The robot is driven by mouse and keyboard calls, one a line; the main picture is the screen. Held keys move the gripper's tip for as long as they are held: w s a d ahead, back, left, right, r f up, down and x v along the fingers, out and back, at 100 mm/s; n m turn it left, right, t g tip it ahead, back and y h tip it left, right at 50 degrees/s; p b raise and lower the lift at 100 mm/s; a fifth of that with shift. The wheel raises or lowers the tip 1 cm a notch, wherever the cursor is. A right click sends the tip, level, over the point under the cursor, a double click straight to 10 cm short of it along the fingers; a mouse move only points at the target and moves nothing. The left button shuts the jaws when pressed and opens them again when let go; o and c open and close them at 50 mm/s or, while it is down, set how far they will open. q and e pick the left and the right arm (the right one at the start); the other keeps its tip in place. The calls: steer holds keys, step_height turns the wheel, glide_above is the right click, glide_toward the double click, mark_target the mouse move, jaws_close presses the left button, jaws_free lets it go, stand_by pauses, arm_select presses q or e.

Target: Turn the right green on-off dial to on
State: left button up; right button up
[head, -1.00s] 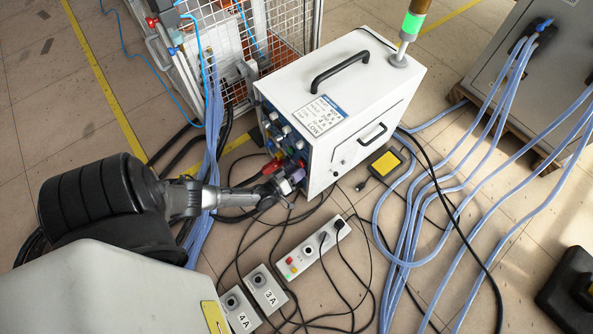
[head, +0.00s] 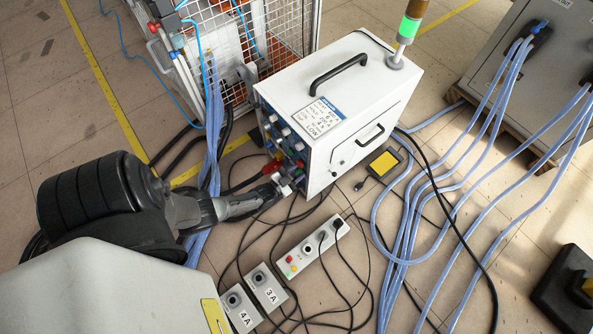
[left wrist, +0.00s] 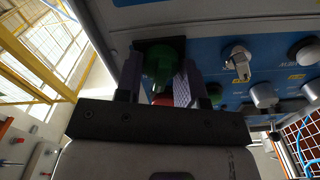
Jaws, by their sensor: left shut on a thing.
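The white heater box (head: 345,110) stands on the floor, with a blue panel of dials on its left-facing side. My left gripper (head: 290,184) is at the lower right end of this panel. In the left wrist view a green dial (left wrist: 158,62) on a dark square plate sits between the fingers of my left gripper (left wrist: 160,80), which is shut on it. A second dark green dial (left wrist: 213,90) is beside the right finger, partly hidden. In the head view the gripper hides the held dial, and its on-off marking cannot be read. My right gripper is out of view.
Silver knobs (left wrist: 237,60) stick out of the panel close to the gripper. A red plug (head: 272,167) with a cable is just above it. Cables and switch boxes (head: 268,288) lie on the floor in front. A wire cage (head: 225,75) stands behind.

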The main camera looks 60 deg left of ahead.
arm_select(q)
steer(key=m, duration=0.3)
steer(key=shift+m, duration=0.4)
steer(key=shift+d+f+m, duration=0.1)
steer(key=shift+m, duration=0.6)
steer(key=o, duration=0.9)
steer(key=s+d+p, duration=0.1)
steer(key=s, duration=0.3)
steer(key=s+p, duration=0.1)
steer(key=s, duration=0.4)
steer(key=s+d+p, duration=0.1)
steer(key=s+p, duration=0.1)
steer(key=s, duration=0.2)
steer(key=shift+s+d, duration=0.3)
